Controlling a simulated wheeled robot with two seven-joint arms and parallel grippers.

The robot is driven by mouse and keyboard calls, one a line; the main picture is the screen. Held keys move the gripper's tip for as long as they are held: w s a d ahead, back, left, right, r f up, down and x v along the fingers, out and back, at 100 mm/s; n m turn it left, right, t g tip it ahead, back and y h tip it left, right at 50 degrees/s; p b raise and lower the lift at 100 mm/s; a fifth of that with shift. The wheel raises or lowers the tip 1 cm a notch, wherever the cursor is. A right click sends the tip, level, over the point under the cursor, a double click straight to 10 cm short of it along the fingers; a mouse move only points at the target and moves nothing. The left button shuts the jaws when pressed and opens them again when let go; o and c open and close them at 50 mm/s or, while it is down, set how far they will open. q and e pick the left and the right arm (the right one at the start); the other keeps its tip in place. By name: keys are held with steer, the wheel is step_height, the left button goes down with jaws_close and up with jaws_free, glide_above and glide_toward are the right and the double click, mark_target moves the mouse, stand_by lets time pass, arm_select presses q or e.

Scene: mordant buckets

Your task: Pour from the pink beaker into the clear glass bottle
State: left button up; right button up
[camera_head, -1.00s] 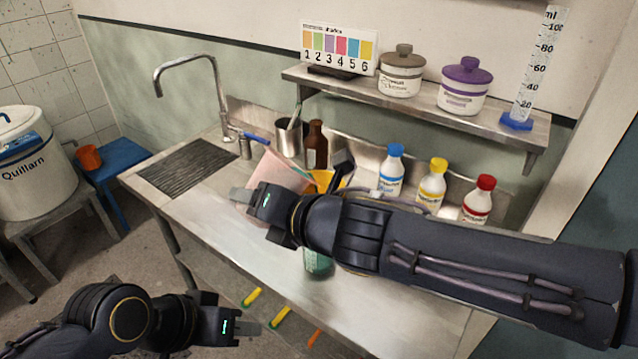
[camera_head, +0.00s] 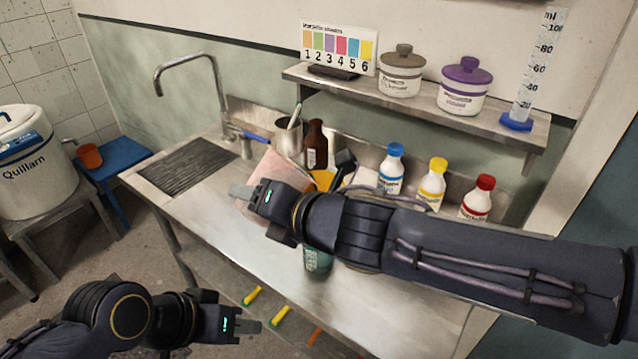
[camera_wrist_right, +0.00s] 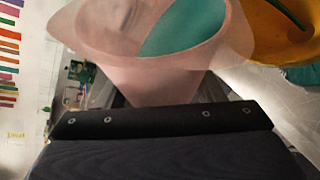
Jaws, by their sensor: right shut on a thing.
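The pink beaker (camera_head: 272,170) shows partly behind my right gripper (camera_head: 250,194), over the steel counter. The right wrist view shows the translucent pink beaker (camera_wrist_right: 135,78) in the jaws, its wide mouth tilted, with a teal area inside. My right gripper is shut on it. A see-through, teal-tinted vessel (camera_head: 317,262) stands below my right forearm, mostly hidden; I cannot tell whether it is the clear glass bottle. My left gripper (camera_head: 248,326) hangs low in front of the counter, away from the beaker; its jaw opening is unclear.
A brown bottle (camera_head: 316,147), a steel cup (camera_head: 287,139) and bottles with blue (camera_head: 395,150), yellow (camera_head: 438,165) and red (camera_head: 486,182) caps line the back. The counter's front left is clear.

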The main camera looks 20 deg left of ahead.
steer(key=shift+r+m+y+p, duration=0.4)
steer(key=shift+r+m+p, duration=0.1)
steer(key=shift+r+p, duration=0.15)
stand_by(2.1)
step_height(320, 180, down, 4)
steer(key=n+h+b, duration=0.1)
steer(key=n+b, duration=0.1)
steer(key=b, duration=0.2)
steer(key=shift+s+n+t, duration=0.15)
steer(key=shift+n+t, duration=0.15)
steer(key=shift+r+h+p, duration=0.3)
steer(key=shift+h, duration=0.1)
steer(key=shift+n, duration=0.3)
steer(key=shift+s+a+f+n+t+h+b, duration=0.35)
steer(key=shift+f+n+t+b, duration=0.2)
steer(key=shift+f+n+b, duration=0.35)
steer(key=shift+s+a+f+n+t+h+b, duration=0.25)
steer(key=shift+f+n+t+b, duration=0.25)
steer(key=shift+f+n+b, duration=0.35)
steer(key=shift+s+a+f+n+t+h+b, duration=0.35)
steer(key=shift+f+n+t+b, duration=0.3)
steer(key=shift+b, duration=0.4)
steer(key=shift+w, duration=0.1)
